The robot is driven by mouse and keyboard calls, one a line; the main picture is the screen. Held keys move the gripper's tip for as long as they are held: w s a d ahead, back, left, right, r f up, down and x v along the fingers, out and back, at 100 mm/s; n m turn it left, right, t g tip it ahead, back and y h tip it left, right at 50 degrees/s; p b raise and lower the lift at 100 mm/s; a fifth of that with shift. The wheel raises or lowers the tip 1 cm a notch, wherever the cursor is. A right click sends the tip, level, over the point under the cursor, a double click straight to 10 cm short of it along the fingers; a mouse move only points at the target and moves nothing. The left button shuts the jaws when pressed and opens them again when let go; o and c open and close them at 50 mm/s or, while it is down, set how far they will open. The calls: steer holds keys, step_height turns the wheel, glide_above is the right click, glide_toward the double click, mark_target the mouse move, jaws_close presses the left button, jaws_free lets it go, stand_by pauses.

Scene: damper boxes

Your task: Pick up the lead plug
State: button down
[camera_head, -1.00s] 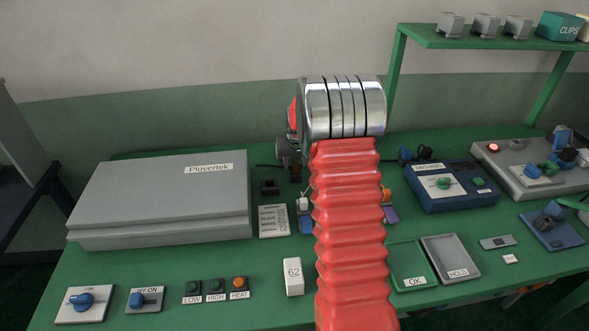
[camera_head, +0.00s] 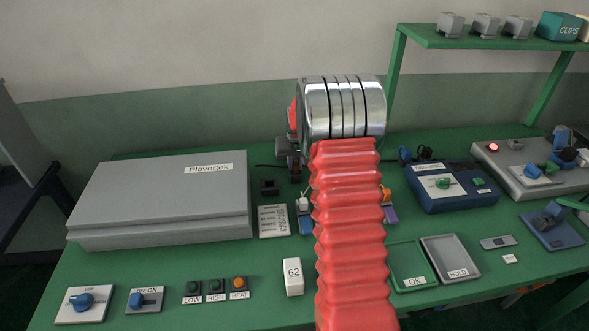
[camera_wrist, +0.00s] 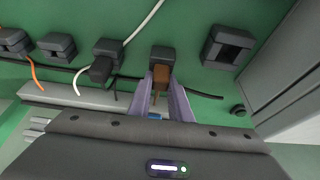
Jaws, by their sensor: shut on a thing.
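In the wrist view, my gripper's two pale purple fingers (camera_wrist: 169,100) are closed around a small brown plug-like block (camera_wrist: 161,77). The block is at the front of a dark socket-like holder (camera_wrist: 163,54) and seems to touch it; I cannot tell whether it is seated. A black lead (camera_wrist: 205,95) runs behind the fingers, and its join to the block is hidden.
Other dark holders (camera_wrist: 228,47) stand in the row, one with a black plug (camera_wrist: 102,69). White and orange wires lie nearby. A grey Plovertek case (camera_head: 165,195) is at left, a blue instrument (camera_head: 450,187) and OK tray (camera_head: 411,265) at right.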

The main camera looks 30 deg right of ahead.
mark_target(296, 163)
step_height(296, 163, up, 10)
stand_by(0.7)
stand_by(0.4)
